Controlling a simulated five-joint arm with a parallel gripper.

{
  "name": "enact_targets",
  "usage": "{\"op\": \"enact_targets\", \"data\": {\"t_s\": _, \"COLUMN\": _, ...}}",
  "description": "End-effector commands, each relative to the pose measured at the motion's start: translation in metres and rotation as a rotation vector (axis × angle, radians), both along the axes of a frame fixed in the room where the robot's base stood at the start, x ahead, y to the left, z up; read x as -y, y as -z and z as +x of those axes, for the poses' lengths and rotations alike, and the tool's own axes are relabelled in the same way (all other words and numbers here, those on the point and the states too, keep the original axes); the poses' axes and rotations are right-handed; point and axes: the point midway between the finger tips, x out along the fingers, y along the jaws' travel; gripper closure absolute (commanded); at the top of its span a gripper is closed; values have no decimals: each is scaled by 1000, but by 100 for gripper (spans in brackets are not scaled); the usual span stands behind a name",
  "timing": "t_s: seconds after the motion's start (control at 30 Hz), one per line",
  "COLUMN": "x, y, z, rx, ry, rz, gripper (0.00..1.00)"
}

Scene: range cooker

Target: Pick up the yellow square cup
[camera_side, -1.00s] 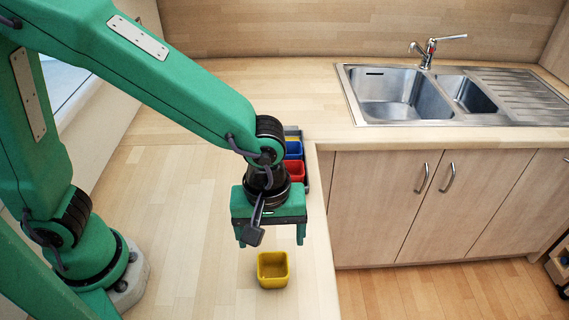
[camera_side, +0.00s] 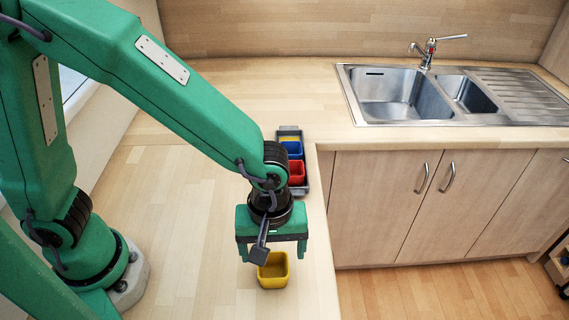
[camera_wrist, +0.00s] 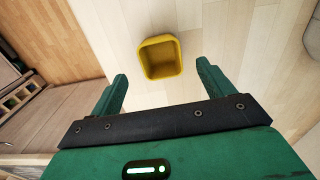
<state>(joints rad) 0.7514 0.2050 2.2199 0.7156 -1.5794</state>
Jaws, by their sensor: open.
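The yellow square cup (camera_side: 274,271) stands upright and empty on the wooden worktop, close to its right edge. In the wrist view the cup (camera_wrist: 161,57) lies beyond the fingertips, roughly in line with the gap between them. My gripper (camera_side: 272,257) is open and empty, pointing down. In the side view its fingers are above and just behind the cup, and the wrist camera covers a small part of the cup's rim. The fingers (camera_wrist: 162,76) show apart in the wrist view.
A dark tray (camera_side: 306,178) behind my gripper holds a red cup (camera_side: 296,172), a blue cup (camera_side: 293,149) and a partly seen yellow one. The worktop (camera_side: 190,250) left of the cup is clear. A steel sink (camera_side: 400,98) is at the back right, above wooden cabinets (camera_side: 440,205).

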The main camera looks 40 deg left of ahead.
Motion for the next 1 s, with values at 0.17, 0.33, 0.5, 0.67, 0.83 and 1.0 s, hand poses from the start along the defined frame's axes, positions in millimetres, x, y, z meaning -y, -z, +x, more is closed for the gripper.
{"op": "enact_targets", "data": {"t_s": 0.17, "x": -2, "y": 17, "z": 0, "rx": -4, "ry": 0, "rz": 3, "gripper": 19}}
{"op": "enact_targets", "data": {"t_s": 0.33, "x": -3, "y": 35, "z": 0, "rx": -4, "ry": 0, "rz": 3, "gripper": 19}}
{"op": "enact_targets", "data": {"t_s": 0.5, "x": -2, "y": 46, "z": 0, "rx": -3, "ry": 0, "rz": 3, "gripper": 19}}
{"op": "enact_targets", "data": {"t_s": 0.67, "x": -2, "y": 48, "z": 0, "rx": -1, "ry": 0, "rz": 1, "gripper": 19}}
{"op": "enact_targets", "data": {"t_s": 0.83, "x": -2, "y": 48, "z": 0, "rx": -1, "ry": 0, "rz": 1, "gripper": 19}}
{"op": "enact_targets", "data": {"t_s": 1.0, "x": -2, "y": 48, "z": 0, "rx": -1, "ry": 0, "rz": 1, "gripper": 19}}
